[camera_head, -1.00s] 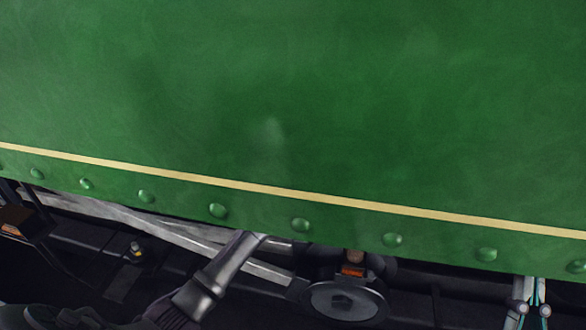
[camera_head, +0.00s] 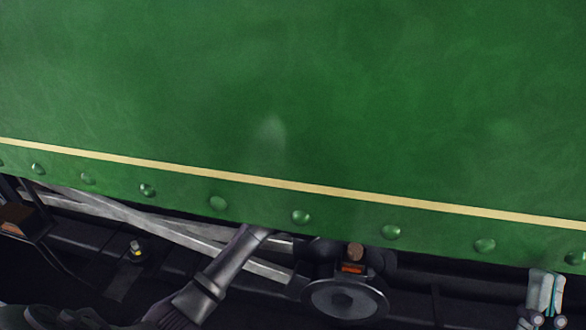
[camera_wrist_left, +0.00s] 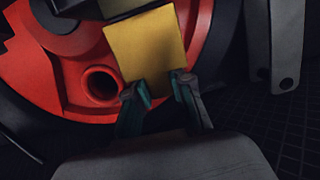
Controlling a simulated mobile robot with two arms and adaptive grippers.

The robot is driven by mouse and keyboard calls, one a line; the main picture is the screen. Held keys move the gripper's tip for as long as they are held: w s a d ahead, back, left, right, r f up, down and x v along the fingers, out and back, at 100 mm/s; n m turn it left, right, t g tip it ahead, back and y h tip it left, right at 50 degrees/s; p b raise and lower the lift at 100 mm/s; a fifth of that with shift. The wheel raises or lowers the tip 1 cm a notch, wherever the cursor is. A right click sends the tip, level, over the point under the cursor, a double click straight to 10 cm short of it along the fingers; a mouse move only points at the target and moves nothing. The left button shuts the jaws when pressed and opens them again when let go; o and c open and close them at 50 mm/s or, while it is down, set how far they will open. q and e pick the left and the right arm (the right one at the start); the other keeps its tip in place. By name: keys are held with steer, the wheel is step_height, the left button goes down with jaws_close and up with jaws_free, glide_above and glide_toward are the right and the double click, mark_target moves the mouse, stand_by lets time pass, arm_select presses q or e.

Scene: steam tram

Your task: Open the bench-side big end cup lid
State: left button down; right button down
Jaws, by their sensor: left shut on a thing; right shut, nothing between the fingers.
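My left arm (camera_head: 215,280) reaches up from the lower left in the head view and passes behind the green panel, which hides its gripper there. In the left wrist view my left gripper (camera_wrist_left: 162,88) is closed at the lower edge of a yellow, brass-like block (camera_wrist_left: 147,45) in front of a red wheel part. I cannot tell whether this block is the cup lid. A brown round cap (camera_head: 355,251) with an orange part below it stands above a dark grey disc (camera_head: 343,302) in the head view. My right gripper (camera_head: 545,292) is shut and empty at the lower right.
A large green riveted panel (camera_head: 300,100) with a cream line fills most of the head view. Grey rods (camera_head: 180,235) run below its edge. A small fitting with a yellow mark (camera_head: 136,250) sits at the left. The red wheel part (camera_wrist_left: 55,85) has a round hole.

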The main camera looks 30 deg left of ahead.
arm_select(q)
steer(key=shift+s+d+f, duration=0.15)
steer(key=shift+d+f, duration=0.05)
steer(key=shift+d, duration=0.05)
steer(key=c, duration=1)
jaws_free()
steer(key=shift+r, duration=0.1)
steer(key=shift+c, duration=0.2)
steer(key=shift+o, duration=0.2)
steer(key=shift+r, duration=0.1)
steer(key=shift+a+r, duration=0.1)
steer(key=shift+a, duration=0.1)
steer(key=v, duration=1.1)
steer(key=shift+s, duration=0.4)
